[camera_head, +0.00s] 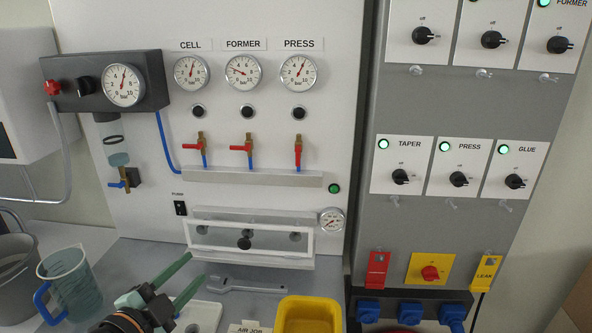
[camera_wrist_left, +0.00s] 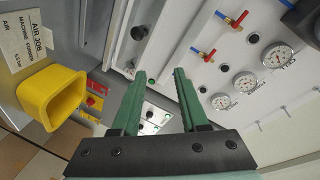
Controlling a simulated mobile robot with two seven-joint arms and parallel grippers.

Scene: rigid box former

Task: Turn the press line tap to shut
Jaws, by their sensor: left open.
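The press line tap (camera_head: 298,150) is on the back panel under the PRESS gauge (camera_head: 298,72). Its red lever hangs upright, in line with the blue pipe. The CELL tap (camera_head: 200,146) and FORMER tap (camera_head: 248,147) have red levers lying level to the left. My left gripper (camera_head: 195,268) is open and empty, low in front of the panel, below and left of the press tap, not touching it. In the left wrist view its green fingers (camera_wrist_left: 157,78) are apart; two taps show right of them, and the press tap seems hidden behind a finger. My right gripper is not in view.
A clear-fronted box (camera_head: 250,235) juts out below the tap rail (camera_head: 250,178). A spanner (camera_head: 245,286), a yellow bin (camera_head: 308,314) and a jug (camera_head: 70,282) stand or lie on the bench. A grey switch cabinet (camera_head: 450,110) stands at the right.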

